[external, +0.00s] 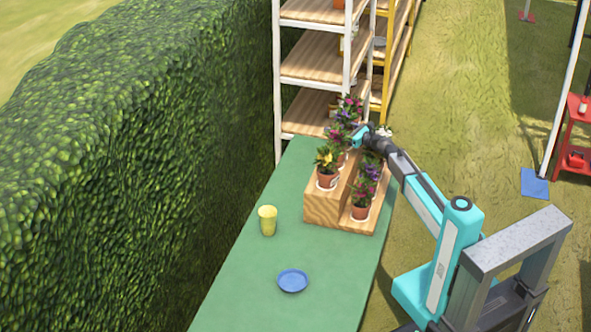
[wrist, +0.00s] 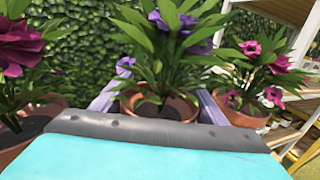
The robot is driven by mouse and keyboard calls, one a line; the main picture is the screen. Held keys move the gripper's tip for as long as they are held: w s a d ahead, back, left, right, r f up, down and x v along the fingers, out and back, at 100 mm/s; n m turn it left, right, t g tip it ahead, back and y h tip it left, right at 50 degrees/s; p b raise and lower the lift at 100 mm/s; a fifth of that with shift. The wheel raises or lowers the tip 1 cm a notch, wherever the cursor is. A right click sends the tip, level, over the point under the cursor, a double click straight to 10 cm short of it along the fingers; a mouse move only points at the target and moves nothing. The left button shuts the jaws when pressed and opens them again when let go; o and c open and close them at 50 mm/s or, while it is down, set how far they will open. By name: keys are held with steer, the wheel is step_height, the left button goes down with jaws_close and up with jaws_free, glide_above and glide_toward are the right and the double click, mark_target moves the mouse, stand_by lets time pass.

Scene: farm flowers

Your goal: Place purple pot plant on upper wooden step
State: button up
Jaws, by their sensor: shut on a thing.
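The purple pot plant (wrist: 170,106) is a terracotta pot with green leaves and purple flowers, in the middle of the wrist view. My gripper (wrist: 158,101) is shut on it, a finger on each side of the pot. In the external view my gripper (external: 357,138) is at the back of the wooden steps, among the plants. The upper wooden step (external: 324,207) is the left, taller block and carries a yellow-flowered pot (external: 327,180) at its front end. The held pot's base is hidden, so I cannot tell whether it touches the step.
A magenta-flowered pot (wrist: 30,130) is close on the left and a pink-flowered pot (wrist: 245,114) on the right. A yellow cup (external: 268,222) and blue saucer (external: 292,281) stand on the green table (external: 240,285).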

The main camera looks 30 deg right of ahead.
steer(key=shift+f, duration=0.5)
steer(key=shift+f, duration=0.2)
steer(key=o, duration=1.4)
steer(key=shift+r, duration=0.2)
steer(key=b+v, duration=0.2)
steer(key=v, duration=0.8)
steer(key=shift+s, duration=0.25)
steer(key=shift+v, duration=0.8)
